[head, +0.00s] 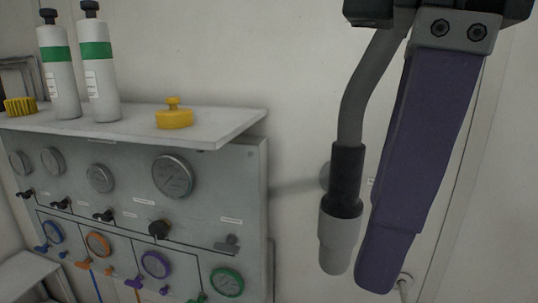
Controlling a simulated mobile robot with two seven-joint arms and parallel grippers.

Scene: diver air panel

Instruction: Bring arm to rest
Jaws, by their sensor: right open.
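My right gripper (356,278) hangs down from the top right, in front of the pale wall. It is open. A long purple finger shows on its right side. Beside it on the left is a curved grey part with a black sleeve and light grey tip; I cannot tell for sure if this is its other finger. I see nothing held. The gripper is to the right of the air panel (205,213) and apart from it in the picture. My left gripper is not in view.
A shelf (225,125) tops the panel, with two green-banded cylinders (60,75) (100,70), a yellow knob-topped piece (174,115) and a ribbed yellow piece (20,106). The panel carries gauges (173,175) and coloured valves. Bare wall (270,50) lies between shelf and gripper.

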